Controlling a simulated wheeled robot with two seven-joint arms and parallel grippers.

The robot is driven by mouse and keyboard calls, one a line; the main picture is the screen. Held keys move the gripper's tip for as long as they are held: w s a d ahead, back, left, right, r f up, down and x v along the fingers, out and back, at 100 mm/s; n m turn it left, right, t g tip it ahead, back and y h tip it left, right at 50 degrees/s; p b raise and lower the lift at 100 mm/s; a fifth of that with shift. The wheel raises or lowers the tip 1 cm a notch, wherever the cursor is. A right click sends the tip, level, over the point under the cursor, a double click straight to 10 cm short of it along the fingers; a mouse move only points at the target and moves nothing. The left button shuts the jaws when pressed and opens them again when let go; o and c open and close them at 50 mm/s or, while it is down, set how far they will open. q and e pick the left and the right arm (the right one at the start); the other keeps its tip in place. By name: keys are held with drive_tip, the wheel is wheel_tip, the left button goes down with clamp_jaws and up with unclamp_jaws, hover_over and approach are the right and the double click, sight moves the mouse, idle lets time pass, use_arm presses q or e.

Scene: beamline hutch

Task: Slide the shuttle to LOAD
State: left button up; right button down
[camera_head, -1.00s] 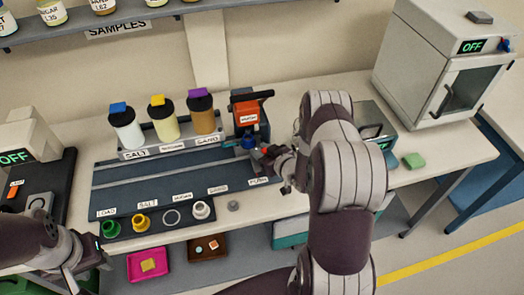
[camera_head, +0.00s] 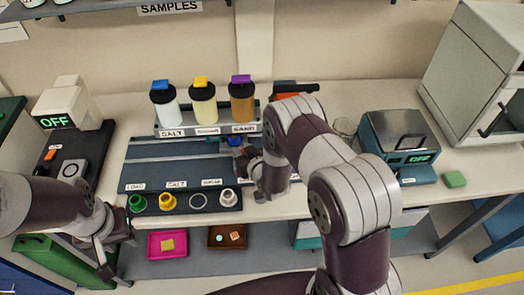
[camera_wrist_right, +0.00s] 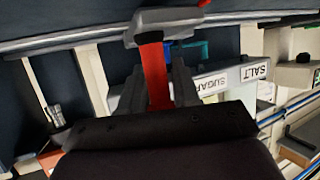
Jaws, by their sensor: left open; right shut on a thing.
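The shuttle, a grey block (camera_wrist_right: 165,22) with a red handle (camera_wrist_right: 155,75), shows in the right wrist view. A blue cup (camera_head: 235,140) shows on the rail in the head view, just below the SAND jar's label. My right gripper (camera_head: 247,160) is shut on the red handle; its fingers (camera_wrist_right: 157,88) stand either side of it in the wrist view. The LOAD label (camera_head: 135,186) is at the left end of the dark rail board (camera_head: 150,172), left of the shuttle. My left gripper (camera_head: 108,255) is open and empty, low at the left by the bench edge.
Salt, sugar and sand jars (camera_head: 203,103) stand in a rack (camera_head: 190,130) behind the rail. A balance-like device (camera_head: 75,140) stands left. The rail left of the shuttle looks clear.

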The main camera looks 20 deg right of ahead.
drive_tip(key=shift+w+a, duration=0.2)
drive_tip(key=shift+a, duration=0.5)
drive_tip(key=shift+w+a, duration=0.15)
drive_tip(key=shift+a, duration=0.55)
drive_tip(key=c, duration=1.1)
unclamp_jaws()
drive_tip(key=shift+o, duration=0.2)
drive_tip(key=shift+s+r, duration=0.1)
drive_tip(key=shift+s, duration=0.05)
drive_tip(key=b+v, duration=0.1)
drive_tip(key=v, duration=1.1)
drive_tip(key=shift+s+b, duration=0.25)
drive_tip(key=shift+b, duration=0.1)
drive_tip(key=shift+d, duration=0.1)
